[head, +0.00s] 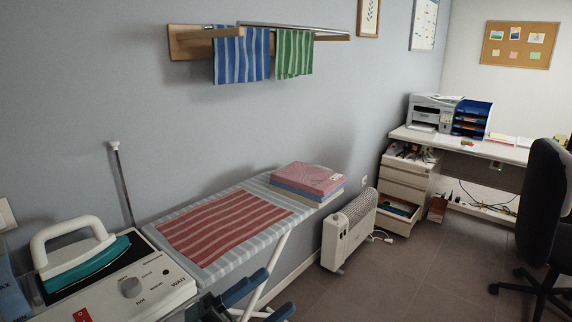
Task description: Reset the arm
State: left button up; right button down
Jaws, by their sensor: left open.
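My left gripper (279,290) shows at the bottom of the head view, just in front of the ironing board's near edge. Its two dark blue fingers are spread apart, and nothing shows between them. A white board leg passes behind them. My right gripper is out of view.
The ironing board (190,217) carries a red striped cloth (225,224) and folded cloths (308,178). A steam station (125,285) with a teal iron (85,262) stands at the lower left. A white heater (349,230) stands beyond the board. The floor (410,275) at right is clear up to the chair (545,200).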

pick_arm(q)
jog(key=s+a+f+n+t+y+p, duration=0.1)
jog(key=a+f+n+t+y, duration=0.25)
jog(key=f+n+y, duration=0.45)
jog(key=a+f+n+t+y, duration=0.2)
jog(key=a+f+n+y, duration=0.2)
jog(key=f+n+y, duration=0.45)
jog(key=s+a+f+n+g, duration=0.3)
jog(key=s+f+n+g, duration=0.2)
jog(key=s+f, duration=0.5)
jog(key=shift+a+f+n+y+p, duration=0.15)
jog(key=shift+a+n+y+p, duration=0.2)
jog(key=shift+n, duration=0.9)
jog(key=shift+s+g, duration=0.1)
jog(key=shift+g, duration=0.15)
